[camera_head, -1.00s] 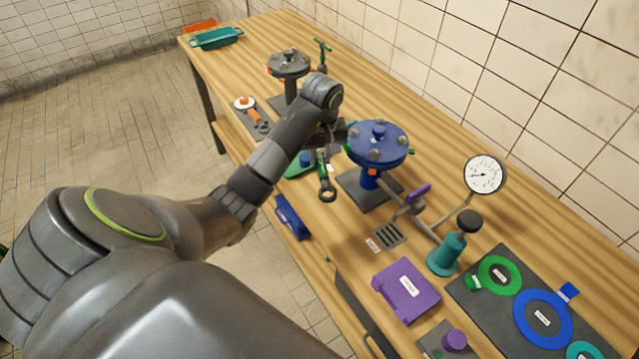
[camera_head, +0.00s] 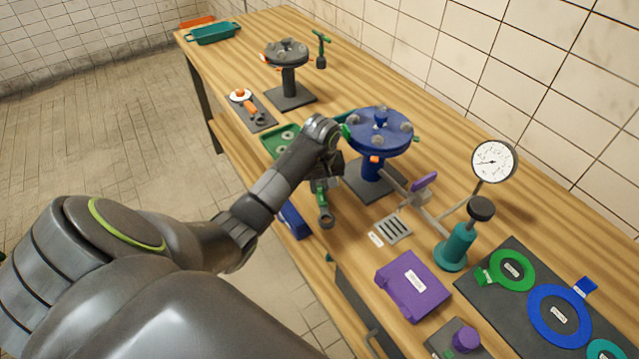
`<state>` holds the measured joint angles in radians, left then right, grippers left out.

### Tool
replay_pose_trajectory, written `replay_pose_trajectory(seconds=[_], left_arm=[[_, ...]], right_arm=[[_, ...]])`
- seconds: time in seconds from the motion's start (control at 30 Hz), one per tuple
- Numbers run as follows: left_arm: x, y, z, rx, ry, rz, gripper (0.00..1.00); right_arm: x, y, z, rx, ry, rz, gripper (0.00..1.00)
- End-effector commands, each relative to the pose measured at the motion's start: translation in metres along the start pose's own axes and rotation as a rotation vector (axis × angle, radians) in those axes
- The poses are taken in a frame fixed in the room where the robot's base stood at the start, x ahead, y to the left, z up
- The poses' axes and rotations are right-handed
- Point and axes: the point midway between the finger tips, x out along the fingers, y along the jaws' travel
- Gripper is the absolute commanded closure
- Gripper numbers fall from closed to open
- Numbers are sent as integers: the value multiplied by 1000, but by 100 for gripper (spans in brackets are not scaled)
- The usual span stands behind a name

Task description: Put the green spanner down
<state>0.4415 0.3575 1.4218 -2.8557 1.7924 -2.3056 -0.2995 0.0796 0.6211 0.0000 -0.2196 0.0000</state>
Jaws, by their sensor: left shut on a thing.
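The green spanner (camera_head: 324,208) hangs from my left gripper (camera_head: 324,180), its dark ring end pointing toward the near edge of the bench. My left gripper is shut on its green-handled part, and the wrist partly hides the fingers. The spanner is just left of the blue flange stand (camera_head: 380,132) and over the front strip of the wooden bench (camera_head: 345,248). I cannot tell whether the ring end touches the wood. My right gripper is not in view.
A green tray (camera_head: 270,143) with round metal parts lies beyond my wrist. A blue case (camera_head: 293,220) sits at the front edge. A slotted grate (camera_head: 393,229), purple box (camera_head: 412,286) and teal pump (camera_head: 457,246) stand to the right.

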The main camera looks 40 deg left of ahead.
Motion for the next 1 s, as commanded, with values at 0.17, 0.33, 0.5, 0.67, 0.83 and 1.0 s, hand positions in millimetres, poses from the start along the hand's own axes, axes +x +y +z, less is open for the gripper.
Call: replay_pose_trajectory(seconds=[0.17, 0.33, 0.5, 0.67, 0.83, 1.0], left_arm=[[4, 0, 0, 0, 2, 1, 100], [6, 0, 0, 0, 2, 1, 100], [7, 0, 1, 0, 1, 0, 68], [7, 0, 1, 0, 1, 0, 57], [7, 0, 1, 0, 1, 0, 57], [1, 0, 0, 0, 2, 1, 57]], right_arm=[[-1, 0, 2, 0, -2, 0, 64], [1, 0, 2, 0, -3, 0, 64], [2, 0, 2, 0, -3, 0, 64], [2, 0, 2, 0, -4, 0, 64], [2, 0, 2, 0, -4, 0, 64], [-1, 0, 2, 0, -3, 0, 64]])
